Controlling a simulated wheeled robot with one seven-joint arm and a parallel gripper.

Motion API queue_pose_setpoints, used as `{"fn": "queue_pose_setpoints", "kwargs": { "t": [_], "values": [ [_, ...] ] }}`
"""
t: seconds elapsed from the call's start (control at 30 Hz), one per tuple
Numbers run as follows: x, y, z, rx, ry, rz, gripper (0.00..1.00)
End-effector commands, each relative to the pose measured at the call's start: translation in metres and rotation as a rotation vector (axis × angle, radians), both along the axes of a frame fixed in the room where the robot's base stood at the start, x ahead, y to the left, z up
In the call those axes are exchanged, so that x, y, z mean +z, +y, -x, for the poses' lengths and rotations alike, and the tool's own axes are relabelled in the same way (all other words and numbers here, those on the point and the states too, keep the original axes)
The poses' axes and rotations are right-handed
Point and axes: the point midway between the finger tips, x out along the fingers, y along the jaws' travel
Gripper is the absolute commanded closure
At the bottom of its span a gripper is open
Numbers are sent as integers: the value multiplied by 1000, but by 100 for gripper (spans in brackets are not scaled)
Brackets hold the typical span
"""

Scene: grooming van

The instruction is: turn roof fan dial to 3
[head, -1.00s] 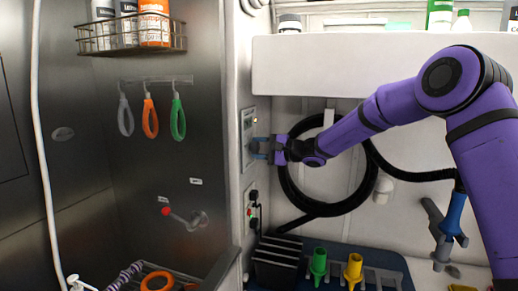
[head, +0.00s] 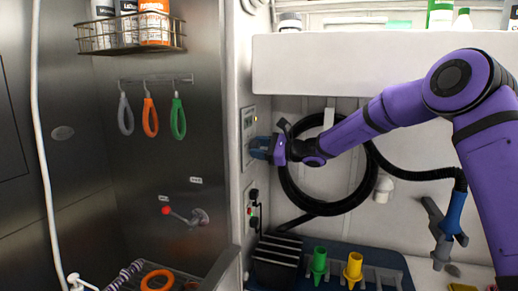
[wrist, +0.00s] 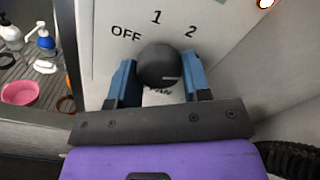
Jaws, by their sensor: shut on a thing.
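The roof fan dial (wrist: 158,65) is a round black knob on a pale panel (wrist: 100,55) in the wrist view. The panel is marked OFF, 1 and 2 around it, with a partly covered FAN label below; no 3 is visible. A light line on the dial's lower right points about rightward, below the 2. My gripper (wrist: 160,72) has its blue fingers on both sides of the dial and is shut on it. In the head view, my gripper (head: 262,149) is at the wall panel (head: 249,118) and hides the dial.
A lit indicator (wrist: 267,3) is at the panel's upper right. A coiled black hose (head: 287,190) hangs behind my arm. A switch box (head: 253,212) is below the panel. A white cabinet (head: 400,62) is above my forearm. A metal wall with hanging loops (head: 150,118) stands at left.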

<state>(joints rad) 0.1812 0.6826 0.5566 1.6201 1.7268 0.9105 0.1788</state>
Motion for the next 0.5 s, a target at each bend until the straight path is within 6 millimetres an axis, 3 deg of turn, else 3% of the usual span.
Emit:
{"fn": "queue_pose_setpoints", "kwargs": {
  "t": [0.5],
  "values": [
    [-2, -1, 0, -2, 71, -21, 79]
  ]
}}
